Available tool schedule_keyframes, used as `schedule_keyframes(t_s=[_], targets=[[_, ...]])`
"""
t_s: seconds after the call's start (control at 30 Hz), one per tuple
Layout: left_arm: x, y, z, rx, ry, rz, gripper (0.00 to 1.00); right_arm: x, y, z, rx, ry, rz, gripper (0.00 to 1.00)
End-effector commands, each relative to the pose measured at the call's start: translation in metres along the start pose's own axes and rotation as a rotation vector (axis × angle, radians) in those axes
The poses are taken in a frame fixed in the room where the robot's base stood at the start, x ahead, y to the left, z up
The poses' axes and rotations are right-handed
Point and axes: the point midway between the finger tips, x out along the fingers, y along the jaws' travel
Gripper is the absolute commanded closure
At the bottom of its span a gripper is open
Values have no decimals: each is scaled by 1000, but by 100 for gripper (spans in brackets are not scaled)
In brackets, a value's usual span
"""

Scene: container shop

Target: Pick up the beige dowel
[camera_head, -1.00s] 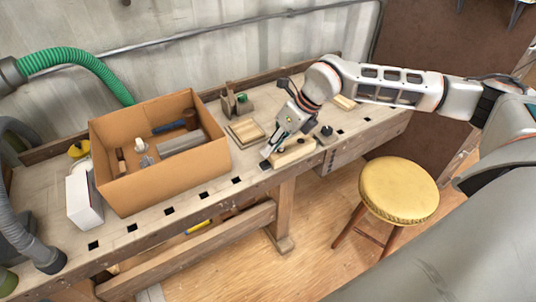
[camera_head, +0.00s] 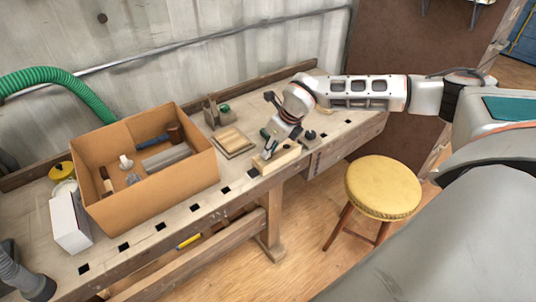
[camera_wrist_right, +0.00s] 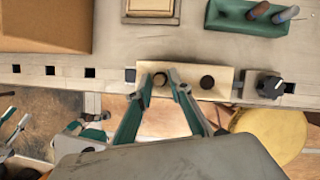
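A pale wooden block (camera_wrist_right: 184,82) with two dark round spots on top lies at the bench's front edge; it also shows in the head view (camera_head: 284,158). My right gripper (camera_wrist_right: 161,78) is open, its two green-and-grey fingers either side of the left, browner spot (camera_wrist_right: 160,84). I cannot tell whether this spot is a hole or the end of a dowel, nor whether the fingertips touch the block. I see no clearly separate beige dowel. In the head view my right gripper (camera_head: 268,150) is over the block's left end.
An open cardboard box (camera_head: 165,190) with tools stands left on the workbench (camera_head: 195,212). Behind the block are a square wooden piece (camera_head: 231,138) and a green tray (camera_wrist_right: 250,20). A dark knob (camera_wrist_right: 270,84) is close right of the block. A yellow stool (camera_head: 383,187) stands in front.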

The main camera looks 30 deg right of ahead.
Motion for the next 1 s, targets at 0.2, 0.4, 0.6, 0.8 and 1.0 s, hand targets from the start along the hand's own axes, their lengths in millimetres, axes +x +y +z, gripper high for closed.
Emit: schedule_keyframes(t_s=[0.2,0.4,0.6,0.8,1.0], targets=[[0,0,2,1,-4,0,60,8,0,-1,1,1,0,80],[0,0,2,1,-4,-1,60,8,0,0,1,0,0,98],[0,-1,2,1,-4,-1,60,7,0,0,0,0,0,98],[0,-1,0,2,0,-2,60,6,0,1,0,-1,0,98],[0,-2,-1,2,1,-2,60,-8,-1,7,1,-3,-1,98]])
